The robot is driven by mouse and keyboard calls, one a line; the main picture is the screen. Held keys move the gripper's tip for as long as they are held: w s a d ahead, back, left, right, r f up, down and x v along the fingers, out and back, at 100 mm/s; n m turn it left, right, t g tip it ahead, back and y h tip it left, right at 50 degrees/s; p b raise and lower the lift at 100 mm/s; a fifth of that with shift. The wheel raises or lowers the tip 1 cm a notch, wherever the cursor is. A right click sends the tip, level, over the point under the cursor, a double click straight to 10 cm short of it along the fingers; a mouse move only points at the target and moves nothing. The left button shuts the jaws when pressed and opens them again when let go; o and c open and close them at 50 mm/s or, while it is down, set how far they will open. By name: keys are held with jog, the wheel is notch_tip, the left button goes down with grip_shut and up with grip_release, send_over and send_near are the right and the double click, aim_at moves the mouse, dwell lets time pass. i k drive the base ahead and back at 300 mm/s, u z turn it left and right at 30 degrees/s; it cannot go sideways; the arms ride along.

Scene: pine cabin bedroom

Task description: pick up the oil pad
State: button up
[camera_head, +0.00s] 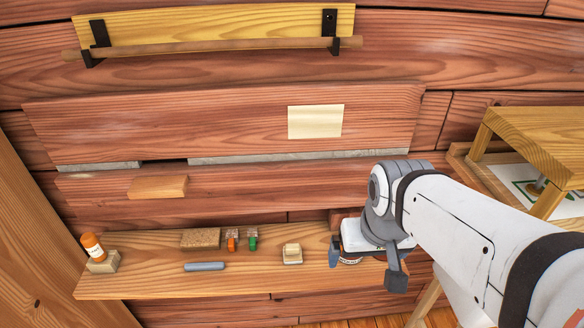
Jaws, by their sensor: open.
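My gripper (365,264) hangs over the right end of a wooden shelf (150,284), its two fingers apart. A small round object with a dark, reddish rim (348,261) shows low between the fingers, partly hidden by the gripper. I cannot tell whether the fingers touch it. A small beige block with a pale base (292,254) sits on the shelf to the left of the gripper. No label shows, so I cannot tell for sure which of these is the oil pad.
The shelf also bears a brown cork-like block (200,238), a red clip (232,240), a green clip (252,241), a grey-blue bar (204,266) and an orange bottle (93,247) by a tan block (104,263). A wooden table (540,130) stands at right. The shelf's front middle is clear.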

aim_at(292, 254)
jog(key=z, duration=0.7)
jog(key=k, duration=0.9)
jog(key=u, duration=0.75)
jog(key=i, duration=1)
